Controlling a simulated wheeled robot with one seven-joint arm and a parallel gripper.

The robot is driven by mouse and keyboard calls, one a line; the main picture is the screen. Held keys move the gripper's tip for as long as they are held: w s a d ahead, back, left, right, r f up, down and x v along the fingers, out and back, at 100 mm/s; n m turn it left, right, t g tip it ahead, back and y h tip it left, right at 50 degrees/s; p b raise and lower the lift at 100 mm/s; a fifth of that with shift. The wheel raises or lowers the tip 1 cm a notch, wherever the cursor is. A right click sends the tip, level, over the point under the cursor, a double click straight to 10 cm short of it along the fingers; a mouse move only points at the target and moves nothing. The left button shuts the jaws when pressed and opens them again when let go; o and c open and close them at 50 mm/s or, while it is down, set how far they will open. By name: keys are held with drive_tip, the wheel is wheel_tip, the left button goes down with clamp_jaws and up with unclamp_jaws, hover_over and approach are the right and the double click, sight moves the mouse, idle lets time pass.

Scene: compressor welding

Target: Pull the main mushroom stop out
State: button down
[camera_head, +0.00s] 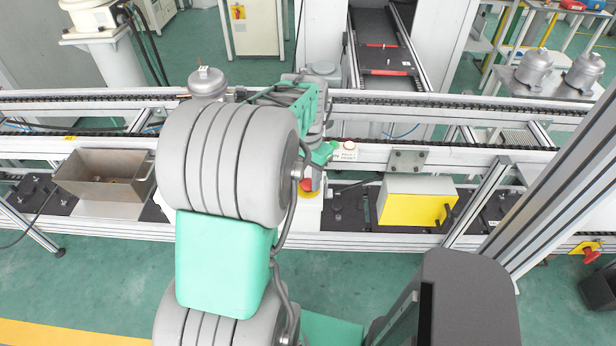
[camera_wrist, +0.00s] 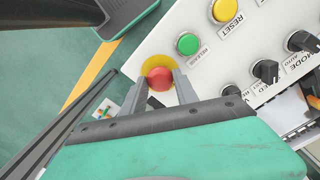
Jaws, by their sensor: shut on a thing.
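The main mushroom stop (camera_wrist: 159,78) is a red round button on a yellow ring, at the edge of a white control panel (camera_wrist: 215,55) in the wrist view. My gripper (camera_wrist: 160,84) has one finger on each side of the red head and is shut on it. In the head view, the red stop (camera_head: 307,185) shows beside my arm at the front of the line, partly covered. I cannot tell whether the button is pressed in or out.
A green release button (camera_wrist: 188,44), a yellow reset button (camera_wrist: 224,10) and black selector knobs (camera_wrist: 265,71) are close by on the panel. A grey bin (camera_head: 105,178) and a yellow-fronted box (camera_head: 410,203) flank my arm. Another red stop (camera_head: 590,256) is at far right.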

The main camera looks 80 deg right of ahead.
sight(307, 182)
idle(0.9)
drive_tip(key=shift+r+p, duration=0.3)
drive_tip(key=shift+r, duration=0.45)
drive_tip(key=c, duration=0.9)
unclamp_jaws()
drive_tip(key=shift+c, duration=0.2)
wheel_tip(307, 182, up, 8)
drive_tip(key=b, duration=0.1)
drive_tip(key=shift+f, duration=0.1)
